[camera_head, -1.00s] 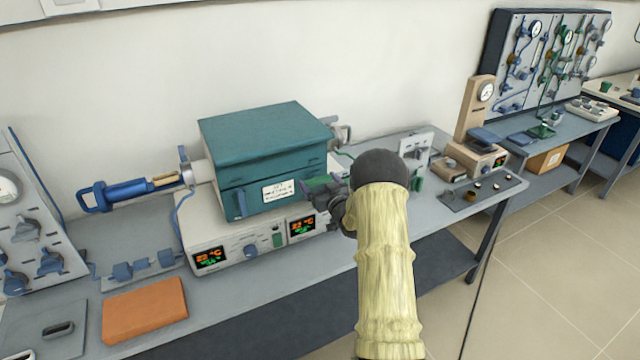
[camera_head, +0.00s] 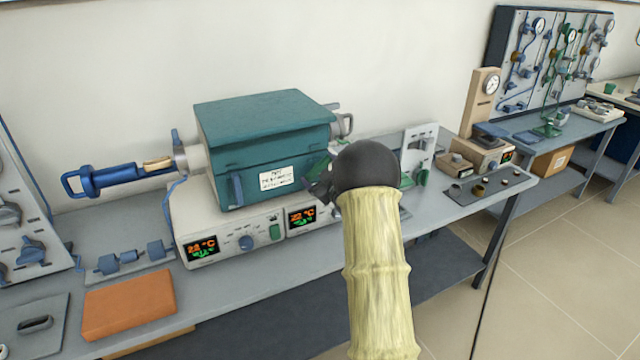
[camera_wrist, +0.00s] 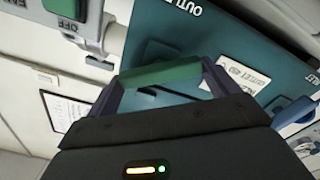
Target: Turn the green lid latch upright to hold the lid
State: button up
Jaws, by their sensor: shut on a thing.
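The teal furnace box (camera_head: 262,150), with its lid (camera_head: 262,112) shut, sits on a white control base. The green lid latch (camera_head: 318,168) is at the right end of the box front, tilted and partly hidden by my gripper (camera_head: 320,188) and arm. In the wrist view the green latch (camera_wrist: 160,75) spans between the two fingers of my gripper (camera_wrist: 163,80), which is shut on it. The teal box front (camera_wrist: 225,50) with its label lies behind it. A blue latch (camera_head: 237,190) hangs upright at the left of the box front.
The control base (camera_head: 225,245) with lit displays is below the box. A blue-handled rod (camera_head: 115,180) sticks out left. An orange block (camera_head: 130,303) lies on the bench at front left. A white panel (camera_head: 418,150) and small instruments stand right of my arm.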

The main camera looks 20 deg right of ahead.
jog(key=shift+o, duration=0.2)
jog(key=n+b, duration=0.3)
jog(key=b, duration=0.2)
jog(key=shift+a+f+n, duration=0.15)
jog(key=shift+f+n, duration=0.25)
jog(key=n+b, duration=0.3)
jog(key=b, duration=0.2)
jog(key=shift+n, duration=0.3)
jog(key=shift+c, duration=0.2)
jog(key=n+b, duration=0.3)
jog(key=b, duration=0.1)
jog(key=shift+r+n, duration=0.15)
jog(key=shift+n, duration=0.15)
jog(key=o, duration=0.8)
jog(key=shift+s, duration=0.1)
